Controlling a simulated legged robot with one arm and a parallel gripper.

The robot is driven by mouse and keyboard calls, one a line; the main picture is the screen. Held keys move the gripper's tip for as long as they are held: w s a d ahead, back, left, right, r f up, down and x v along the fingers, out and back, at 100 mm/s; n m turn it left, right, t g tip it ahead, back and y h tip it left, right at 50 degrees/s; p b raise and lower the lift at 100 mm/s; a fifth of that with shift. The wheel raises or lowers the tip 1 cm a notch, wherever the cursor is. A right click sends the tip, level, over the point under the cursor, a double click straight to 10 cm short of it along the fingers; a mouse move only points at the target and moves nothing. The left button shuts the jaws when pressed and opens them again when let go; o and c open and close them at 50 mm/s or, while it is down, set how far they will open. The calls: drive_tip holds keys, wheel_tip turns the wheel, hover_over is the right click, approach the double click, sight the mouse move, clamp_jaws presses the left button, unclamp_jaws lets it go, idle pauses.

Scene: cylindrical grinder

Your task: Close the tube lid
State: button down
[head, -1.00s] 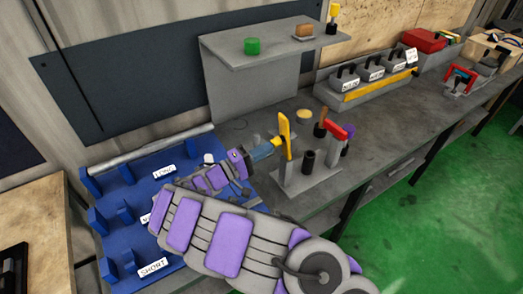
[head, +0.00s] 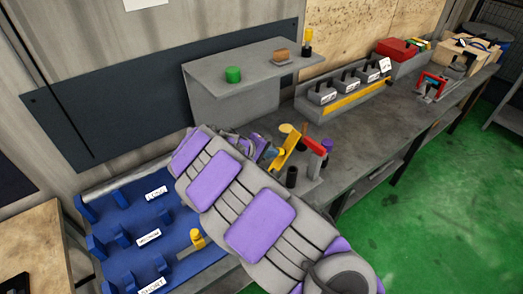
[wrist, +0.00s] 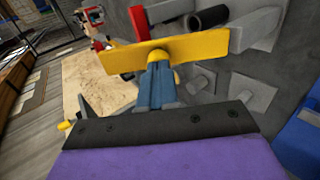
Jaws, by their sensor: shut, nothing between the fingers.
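A yellow plate (head: 289,145), which may be the tube lid, stands tilted at the grey fixture on the bench. It spans the upper middle of the wrist view (wrist: 190,46). My gripper (wrist: 157,62) is shut and empty, with its blue fingers pointing at the plate's near face. The tips overlap the plate there; I cannot tell whether they touch. In the head view my gripper (head: 272,153) is partly hidden behind my arm, left of the plate. A black open tube (head: 291,177) stands near the plate and shows beyond it in the wrist view (wrist: 208,17).
A red-topped post (head: 314,145) stands just right of the plate. The blue rack (head: 110,225) is at left, with a yellow knob (head: 196,239) near my arm.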

sight(291, 144)
drive_tip(key=w+d+y+p, duration=0.1)
drive_tip(key=p, duration=0.1)
drive_tip(key=d+g+y+p, duration=0.1)
drive_tip(key=p, duration=0.2)
drive_tip(key=w+d+g+y+p, duration=0.1)
drive_tip(key=d+p, duration=0.1)
drive_tip(key=shift+w+d+y, duration=0.1)
drive_tip(key=shift+w+y, duration=0.2)
drive_tip(key=shift+w, duration=0.05)
drive_tip(key=w+d+f+g+y+p, duration=0.1)
drive_tip(key=p, duration=0.2)
drive_tip(key=w+d+f+g+y+p, duration=0.1)
drive_tip(key=d+y+p, duration=0.1)
drive_tip(key=p, duration=0.1)
drive_tip(key=shift+f+g, duration=0.3)
drive_tip(key=shift+w+d+f+y+p, duration=0.2)
drive_tip(key=shift+w+y+p, duration=0.1)
drive_tip(key=shift+y+p, duration=0.2)
drive_tip(key=shift+w+d+f+g, duration=0.15)
drive_tip(key=shift+d+f+g, duration=0.25)
drive_tip(key=shift+f, duration=0.15)
drive_tip(key=shift+w+d+f, duration=0.1)
drive_tip(key=shift+d+f, duration=0.1)
drive_tip(key=shift+f, duration=0.35)
